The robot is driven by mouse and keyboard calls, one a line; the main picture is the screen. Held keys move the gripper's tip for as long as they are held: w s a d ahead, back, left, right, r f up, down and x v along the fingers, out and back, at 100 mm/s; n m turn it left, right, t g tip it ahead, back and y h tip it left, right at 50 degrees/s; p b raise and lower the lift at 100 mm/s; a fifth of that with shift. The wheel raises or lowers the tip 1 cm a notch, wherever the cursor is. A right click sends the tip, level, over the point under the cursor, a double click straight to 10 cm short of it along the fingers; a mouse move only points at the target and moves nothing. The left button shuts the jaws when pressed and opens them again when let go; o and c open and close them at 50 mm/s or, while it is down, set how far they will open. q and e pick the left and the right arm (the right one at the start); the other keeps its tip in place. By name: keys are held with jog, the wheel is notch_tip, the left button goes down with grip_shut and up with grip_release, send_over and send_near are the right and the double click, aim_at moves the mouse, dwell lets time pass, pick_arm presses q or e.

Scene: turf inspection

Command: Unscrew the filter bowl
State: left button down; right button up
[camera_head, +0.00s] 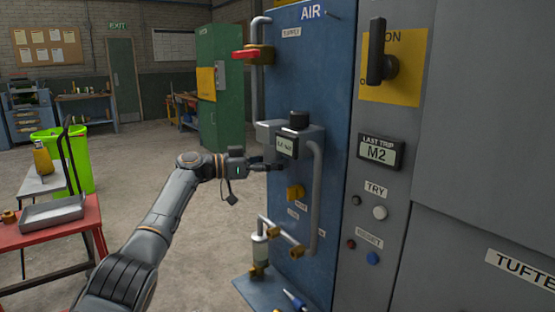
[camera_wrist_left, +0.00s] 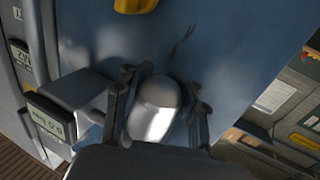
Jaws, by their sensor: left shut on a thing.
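The filter bowl (camera_wrist_left: 155,112) is a smooth grey-silver cylinder with a rounded end in the left wrist view. My left gripper (camera_wrist_left: 163,85) is shut on it, with one finger on each side. In the head view my left gripper (camera_head: 268,165) is just under the grey filter unit (camera_head: 300,140) on the blue panel (camera_head: 335,75). The unit has a black knob on top and a small display on its front. The bowl is hard to make out there, mostly hidden by the fingers. My right gripper is not in view.
A grey pipe (camera_head: 317,195) runs down beside the unit. A red-handled valve (camera_head: 247,54) is above. A red table with a metal tray (camera_head: 52,213) stands left; floor between is open.

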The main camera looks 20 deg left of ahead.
aim_at(269, 156)
pick_arm(q)
jog(key=r, duration=0.1)
jog(key=r+p, duration=0.1)
jog(key=r+m+g+h+p, duration=0.1)
jog(key=shift+s+d+r, duration=0.15)
jog(key=shift+s+d, duration=0.05)
jog(key=shift+d, duration=0.05)
jog(key=shift+f+m+g+h+p, duration=0.3)
jog(key=shift+f+m+g+p, duration=0.1)
jog(key=shift+g, duration=0.1)
jog(key=c, duration=1.3)
grip_release()
jog(key=o, duration=0.6)
jog(key=shift+s+d+r, duration=0.3)
jog(key=shift+s+r, duration=0.25)
jog(key=shift+s, duration=0.2)
jog(key=shift+a+f, duration=0.2)
jog(key=shift+f, duration=0.1)
jog(key=shift+c, duration=0.2)
jog(key=shift+f, duration=0.15)
jog(key=shift+c, duration=0.6)
jog(key=shift+f, duration=0.15)
